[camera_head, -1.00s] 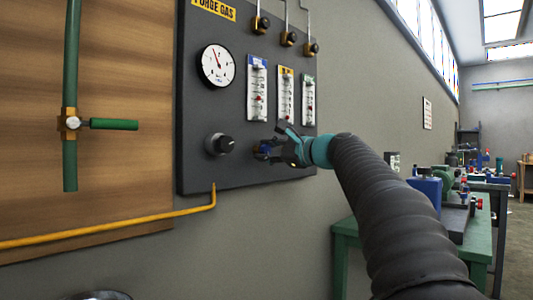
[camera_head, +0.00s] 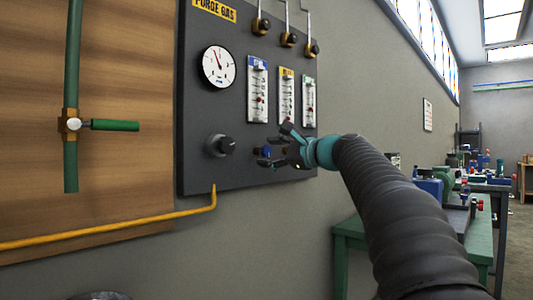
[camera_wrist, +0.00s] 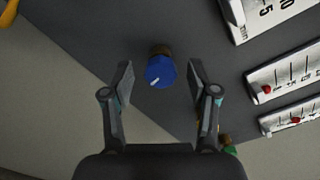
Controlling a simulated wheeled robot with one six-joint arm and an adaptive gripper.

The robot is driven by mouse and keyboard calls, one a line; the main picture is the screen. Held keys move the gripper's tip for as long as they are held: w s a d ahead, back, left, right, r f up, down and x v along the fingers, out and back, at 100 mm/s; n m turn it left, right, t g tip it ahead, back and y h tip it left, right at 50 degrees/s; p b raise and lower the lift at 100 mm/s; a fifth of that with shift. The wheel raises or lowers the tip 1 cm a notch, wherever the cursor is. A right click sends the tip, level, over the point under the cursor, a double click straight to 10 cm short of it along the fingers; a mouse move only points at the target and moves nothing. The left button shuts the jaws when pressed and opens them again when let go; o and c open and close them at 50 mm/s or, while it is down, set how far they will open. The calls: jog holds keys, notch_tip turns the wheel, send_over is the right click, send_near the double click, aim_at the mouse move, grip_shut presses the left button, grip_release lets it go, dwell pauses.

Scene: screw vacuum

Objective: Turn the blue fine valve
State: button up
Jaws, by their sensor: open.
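The blue fine valve (camera_wrist: 160,72) is a small round knob with a white pointer line and a brass base, on the dark panel. In the wrist view it sits between and a little beyond my open fingers, with no contact seen. In the head view the blue valve (camera_head: 266,152) shows partly, beside my gripper (camera_head: 275,148). My gripper also shows in the wrist view (camera_wrist: 161,85), its two fingers spread wide and empty. The white pointer slants toward the lower left in the wrist view.
The dark panel (camera_head: 195,100) also carries a round gauge (camera_head: 218,66), a black knob (camera_head: 220,145) and flowmeters (camera_head: 257,88). A yellow pipe (camera_head: 130,229) runs below. A green valve handle (camera_head: 113,125) is at left. A green bench (camera_head: 350,230) stands at right.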

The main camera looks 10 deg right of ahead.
jog(key=v, duration=1.1)
jog(key=shift+a, duration=0.1)
